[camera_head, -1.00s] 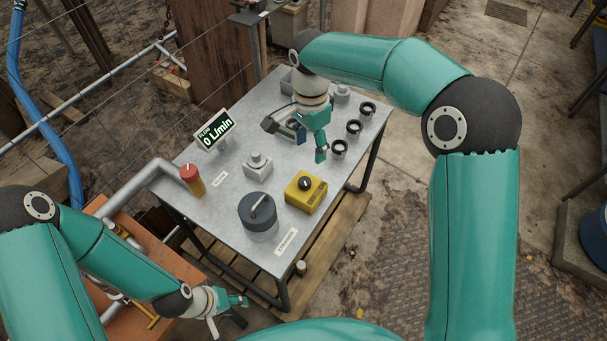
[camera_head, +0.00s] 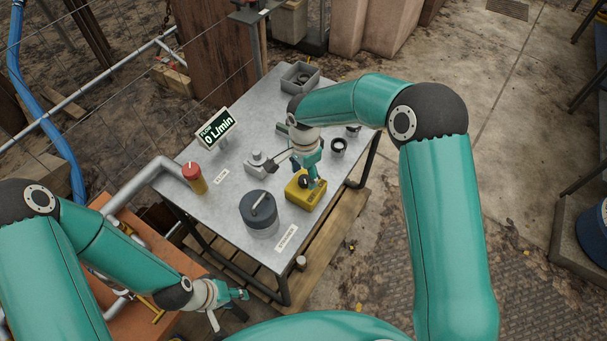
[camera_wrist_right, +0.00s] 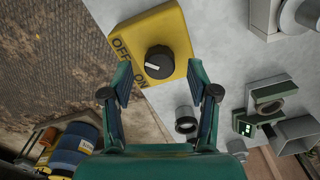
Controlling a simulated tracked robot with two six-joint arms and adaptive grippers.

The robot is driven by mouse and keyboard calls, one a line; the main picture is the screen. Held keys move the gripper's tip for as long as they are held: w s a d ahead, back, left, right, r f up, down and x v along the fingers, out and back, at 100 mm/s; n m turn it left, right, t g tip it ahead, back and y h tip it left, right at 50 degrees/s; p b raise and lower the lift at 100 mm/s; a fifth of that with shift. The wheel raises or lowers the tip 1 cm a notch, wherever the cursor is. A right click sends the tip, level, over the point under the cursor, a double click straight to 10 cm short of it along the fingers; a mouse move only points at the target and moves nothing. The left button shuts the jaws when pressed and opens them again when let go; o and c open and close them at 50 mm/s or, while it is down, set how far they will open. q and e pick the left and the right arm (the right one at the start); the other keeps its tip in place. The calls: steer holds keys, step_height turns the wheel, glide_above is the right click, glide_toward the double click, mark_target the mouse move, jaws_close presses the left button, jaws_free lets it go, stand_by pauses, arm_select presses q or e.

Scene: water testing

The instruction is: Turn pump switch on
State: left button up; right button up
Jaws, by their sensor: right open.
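The pump switch is a yellow box (camera_head: 301,199) on the metal table. In the right wrist view the yellow box (camera_wrist_right: 171,34) carries a black round knob (camera_wrist_right: 159,61) with a white pointer line and the words OFF and ON. The pointer lies between the two words, not clearly on either. My right gripper (camera_head: 314,183) is just above the box in the head view. In the wrist view its two fingers (camera_wrist_right: 163,84) are spread wide, with the knob ahead of and between them, apart from both.
A dark-lidded round container (camera_head: 260,214) stands left of the box. A red-topped yellow post (camera_head: 194,178), a flow display reading 0 L/min (camera_head: 215,129) and a grey fitting (camera_head: 258,164) are further back.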

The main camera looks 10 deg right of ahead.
steer(key=shift+f, duration=0.85)
steer(key=shift+c, duration=0.2)
steer(key=c, duration=1.1)
steer(key=shift+a, duration=0.15)
jaws_close()
